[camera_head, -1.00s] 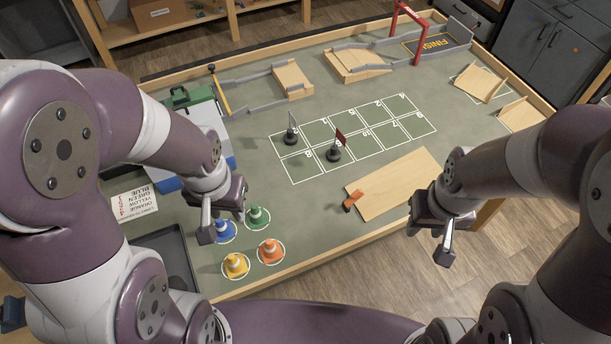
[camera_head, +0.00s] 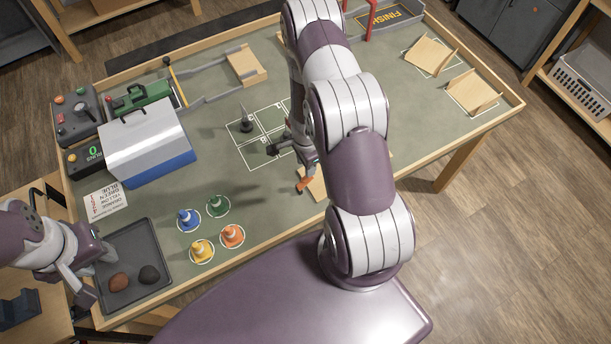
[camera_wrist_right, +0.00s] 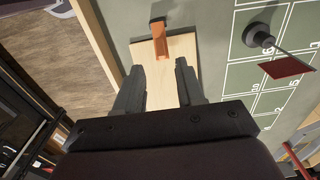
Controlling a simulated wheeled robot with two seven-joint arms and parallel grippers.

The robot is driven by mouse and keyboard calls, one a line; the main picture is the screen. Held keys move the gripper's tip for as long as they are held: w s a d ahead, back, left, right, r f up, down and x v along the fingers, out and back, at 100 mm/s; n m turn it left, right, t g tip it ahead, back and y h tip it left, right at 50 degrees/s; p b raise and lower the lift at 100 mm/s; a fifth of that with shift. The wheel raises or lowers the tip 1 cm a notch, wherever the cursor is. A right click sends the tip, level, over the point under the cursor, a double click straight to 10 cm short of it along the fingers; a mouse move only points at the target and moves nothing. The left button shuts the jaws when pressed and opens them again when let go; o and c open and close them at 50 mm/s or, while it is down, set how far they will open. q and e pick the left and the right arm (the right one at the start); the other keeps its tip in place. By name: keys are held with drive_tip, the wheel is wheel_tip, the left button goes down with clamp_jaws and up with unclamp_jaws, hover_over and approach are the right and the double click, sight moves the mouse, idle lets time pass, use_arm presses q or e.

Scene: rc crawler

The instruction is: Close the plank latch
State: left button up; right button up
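The orange latch (camera_head: 305,183) sits at the end of the light wooden plank (camera_head: 317,189), which my right arm mostly hides in the head view. In the right wrist view the orange latch (camera_wrist_right: 159,42) points along the plank (camera_wrist_right: 172,72), with a dark piece at its far end. My right gripper (camera_wrist_right: 160,68) is open and empty over the plank; the latch lies just ahead, between the lines of its fingers, and contact does not show. It also shows in the head view (camera_head: 289,158). My left gripper (camera_head: 92,272) appears open at the grey tray's left edge.
The grey tray (camera_head: 150,237) holds a brown and a black lump. Several coloured cones (camera_head: 202,250) stand right of it. A flag on a black base (camera_wrist_right: 262,38) stands beside the plank. A blue-and-silver box (camera_head: 150,150) is at the left.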

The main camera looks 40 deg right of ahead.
sight(303, 181)
wheel_tip(303, 181, down, 5)
drive_tip(key=shift+w+f, duration=0.1)
drive_tip(key=shift+f, duration=0.5)
use_arm(q)
drive_tip(key=shift+w+f, duration=0.1)
drive_tip(key=shift+f, duration=0.45)
use_arm(e)
drive_tip(key=shift+f, duration=0.1)
clamp_jaws()
use_arm(q)
drive_tip(key=shift+f, duration=0.15)
use_arm(e)
drive_tip(key=shift+d, duration=0.1)
